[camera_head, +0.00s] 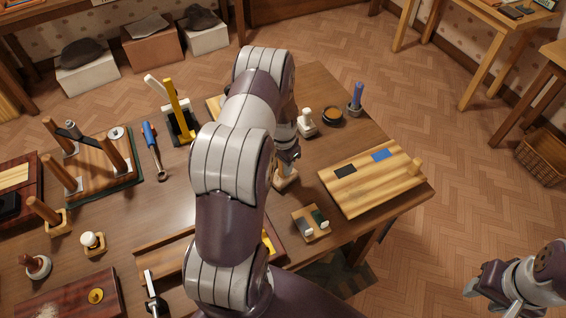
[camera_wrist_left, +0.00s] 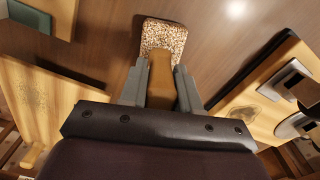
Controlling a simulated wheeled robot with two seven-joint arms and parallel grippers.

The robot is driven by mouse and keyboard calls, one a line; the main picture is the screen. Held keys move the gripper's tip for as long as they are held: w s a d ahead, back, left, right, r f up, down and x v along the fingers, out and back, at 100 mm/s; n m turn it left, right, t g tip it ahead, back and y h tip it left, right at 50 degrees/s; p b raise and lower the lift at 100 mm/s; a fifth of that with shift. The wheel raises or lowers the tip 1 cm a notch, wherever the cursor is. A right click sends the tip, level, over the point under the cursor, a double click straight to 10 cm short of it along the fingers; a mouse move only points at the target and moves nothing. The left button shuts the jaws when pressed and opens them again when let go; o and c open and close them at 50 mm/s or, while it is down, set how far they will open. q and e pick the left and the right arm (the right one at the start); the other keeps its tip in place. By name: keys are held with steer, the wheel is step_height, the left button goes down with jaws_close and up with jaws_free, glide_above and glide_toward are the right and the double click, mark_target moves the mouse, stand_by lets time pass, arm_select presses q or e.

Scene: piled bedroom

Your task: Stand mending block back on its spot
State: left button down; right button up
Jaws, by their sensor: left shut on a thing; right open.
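My left gripper (camera_head: 287,154) is shut on a block with a tan wooden grip (camera_head: 285,178), which I take to be the mending block. In the left wrist view the grip (camera_wrist_left: 163,72) sits between both fingers (camera_wrist_left: 160,85), with a speckled brown pad (camera_wrist_left: 164,38) beyond it. In the head view the block is low over the table (camera_head: 215,165), between the white-topped stamp and the small tray; whether it touches the table I cannot tell. My right gripper (camera_head: 490,288) is open and empty, off the table at the lower right.
A light board (camera_head: 350,200) with black and blue patches lies at the right. A small tray (camera_head: 311,235) with grey and green pieces is nearer. A white-topped stamp (camera_head: 306,122), dark round tin (camera_head: 332,117) and holder with blue sticks (camera_head: 355,103) stand behind. My arm hides the middle.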

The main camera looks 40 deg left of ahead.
arm_select(q)
steer(key=shift+f, duration=0.1)
steer(key=c, duration=0.7)
jaws_free()
steer(key=shift+c, duration=0.2)
step_height(320, 180, up, 8)
steer(key=p, duration=0.6)
stand_by(0.4)
